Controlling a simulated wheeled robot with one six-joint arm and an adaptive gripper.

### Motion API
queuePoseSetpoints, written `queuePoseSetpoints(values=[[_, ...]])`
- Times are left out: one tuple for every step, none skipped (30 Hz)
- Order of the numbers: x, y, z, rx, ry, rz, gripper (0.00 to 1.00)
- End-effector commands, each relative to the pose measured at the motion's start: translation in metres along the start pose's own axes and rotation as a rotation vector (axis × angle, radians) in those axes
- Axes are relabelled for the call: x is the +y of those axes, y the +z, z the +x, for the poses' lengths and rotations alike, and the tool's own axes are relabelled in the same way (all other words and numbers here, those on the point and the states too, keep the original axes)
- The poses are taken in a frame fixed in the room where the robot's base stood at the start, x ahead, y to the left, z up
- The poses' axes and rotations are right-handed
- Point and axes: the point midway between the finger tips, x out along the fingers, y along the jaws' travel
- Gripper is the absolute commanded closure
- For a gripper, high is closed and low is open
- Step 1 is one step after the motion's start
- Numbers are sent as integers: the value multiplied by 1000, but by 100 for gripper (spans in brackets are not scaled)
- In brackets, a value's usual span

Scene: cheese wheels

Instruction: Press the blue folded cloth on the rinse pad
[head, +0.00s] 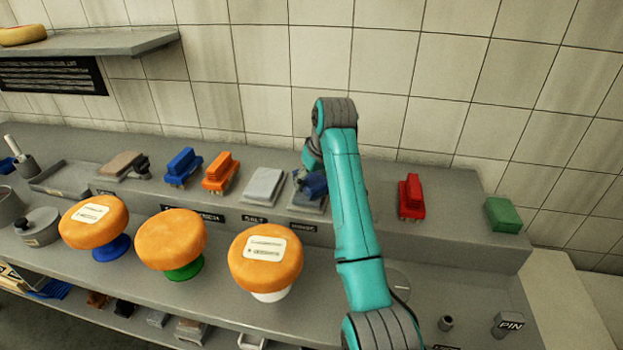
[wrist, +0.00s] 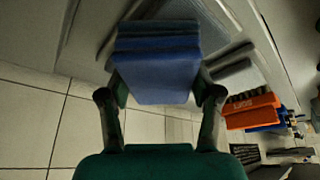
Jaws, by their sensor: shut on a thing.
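The blue folded cloth (head: 313,184) is at the rinse pad (head: 307,206), a grey block behind the RINSE label on the raised back ledge. My gripper (wrist: 158,92) is shut on the cloth (wrist: 155,62), with one finger on each side of its layered folds. In the head view the cloth appears low over the pad; I cannot tell whether it touches. My arm hides part of the gripper there. In the wrist view a grey pad edge shows behind the cloth.
The grey salt pad (head: 264,186) is just left. Orange (head: 221,173) and blue (head: 183,167) brushes stand farther left. A red brush (head: 411,196) and green block (head: 503,214) are to the right. Three cheese wheels (head: 265,258) on stands occupy the lower counter in front.

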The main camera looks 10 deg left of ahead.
Motion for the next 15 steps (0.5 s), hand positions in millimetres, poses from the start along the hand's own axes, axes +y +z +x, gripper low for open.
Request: queuePoseSetpoints(values=[[0,1,1,-2,-1,0,64],[0,1,1,-2,-1,0,64],[0,0,0,-2,0,0,64],[0,0,0,-2,-1,0,64],[0,0,0,-2,0,0,64],[0,0,-2,-1,0,0,64],[0,-1,-3,-1,0,0,64],[0,-2,-4,-1,0,0,64],[0,-3,-7,-1,0,0,64],[0,-4,-9,-1,0,0,64],[0,-5,-11,0,0,0,64],[0,-6,-13,0,0,0,64],[0,-6,-15,0,0,0,64],[0,-7,-17,0,0,0,64],[0,-8,-20,0,0,0,64]])
